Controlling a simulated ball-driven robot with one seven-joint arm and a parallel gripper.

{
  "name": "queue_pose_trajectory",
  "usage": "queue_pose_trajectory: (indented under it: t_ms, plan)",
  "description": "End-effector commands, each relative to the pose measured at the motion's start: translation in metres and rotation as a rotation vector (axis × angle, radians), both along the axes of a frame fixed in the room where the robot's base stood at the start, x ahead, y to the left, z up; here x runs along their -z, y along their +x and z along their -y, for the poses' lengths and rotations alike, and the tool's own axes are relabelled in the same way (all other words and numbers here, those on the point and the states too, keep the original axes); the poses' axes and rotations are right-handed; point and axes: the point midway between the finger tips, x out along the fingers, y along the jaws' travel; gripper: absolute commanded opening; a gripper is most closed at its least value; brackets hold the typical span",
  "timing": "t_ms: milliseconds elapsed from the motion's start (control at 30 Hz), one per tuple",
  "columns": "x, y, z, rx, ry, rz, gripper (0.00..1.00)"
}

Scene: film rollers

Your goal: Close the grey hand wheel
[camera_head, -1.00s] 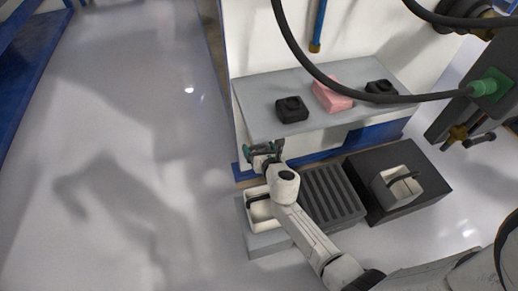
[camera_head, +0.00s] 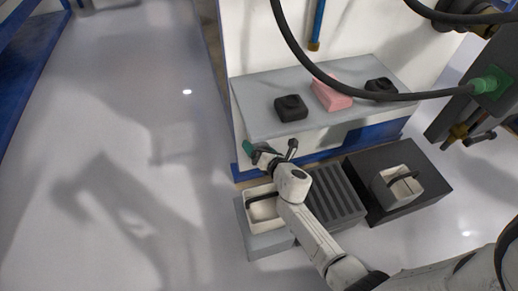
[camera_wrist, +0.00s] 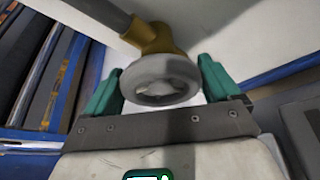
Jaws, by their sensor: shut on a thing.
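The grey hand wheel (camera_wrist: 160,80) shows in the wrist view, a round ribbed wheel on a brass valve body (camera_wrist: 152,36). My gripper (camera_wrist: 160,82) has its green fingers on either side of the wheel and is shut on it. In the head view my gripper (camera_head: 271,148) is at the front edge of the grey shelf, low beside the white cabinet. The wheel cannot be made out there.
The grey shelf (camera_head: 255,110) carries two black blocks and a pink block (camera_head: 331,94). A white bin (camera_head: 263,208), a ribbed dark crate (camera_head: 335,195) and a black box with a handled container (camera_head: 397,186) stand below. Open floor lies left.

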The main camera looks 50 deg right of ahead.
Motion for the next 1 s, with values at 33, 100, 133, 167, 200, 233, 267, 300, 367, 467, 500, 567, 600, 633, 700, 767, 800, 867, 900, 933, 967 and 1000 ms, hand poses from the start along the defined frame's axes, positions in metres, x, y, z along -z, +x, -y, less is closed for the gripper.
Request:
queue_pose_trajectory:
  t_ms: [33,100,133,167,200,233,267,300,367,467,500,567,600,633,700,767,800,867,900,933,967,1000]
  plan:
    - [0.000,0.000,0.000,0.000,0.000,0.000,0.59]
    - [0.000,0.000,0.000,0.000,0.000,0.000,0.59]
    - [0.000,0.000,0.000,0.000,0.000,0.000,0.59]
    - [0.000,0.000,0.000,0.000,0.000,0.000,0.59]
    - [0.000,0.000,0.000,0.000,-0.001,0.000,0.59]
    - [0.000,0.000,0.000,0.000,-0.001,0.000,0.59]
    - [0.000,0.000,0.000,0.000,-0.001,-0.001,0.93]
    - [0.000,0.000,0.000,0.000,-0.001,-0.001,0.96]
    - [0.000,0.000,0.000,0.000,-0.001,-0.001,1.00]
    - [0.000,0.000,0.000,0.000,-0.001,-0.001,1.00]
    - [0.000,0.000,0.000,0.000,-0.001,-0.001,1.00]
    - [0.000,-0.001,0.000,0.000,-0.001,-0.001,1.00]
    - [-0.001,-0.002,0.000,0.000,-0.001,-0.001,1.00]
    - [-0.001,-0.003,-0.001,0.000,-0.001,-0.001,1.00]
    - [-0.003,-0.009,-0.003,0.000,0.000,-0.003,1.00]
    - [-0.006,-0.016,-0.006,0.001,0.000,-0.002,1.00]
    - [-0.008,-0.022,-0.009,-0.001,0.000,-0.004,1.00]
    - [-0.012,-0.032,-0.012,-0.001,0.000,-0.004,1.00]
    - [-0.014,-0.039,-0.015,-0.001,0.000,-0.002,1.00]
    - [-0.016,-0.045,-0.017,-0.001,0.000,-0.004,1.00]
    - [-0.018,-0.050,-0.019,-0.001,0.000,-0.002,1.00]
    - [-0.020,-0.057,-0.022,-0.001,0.000,-0.004,1.00]
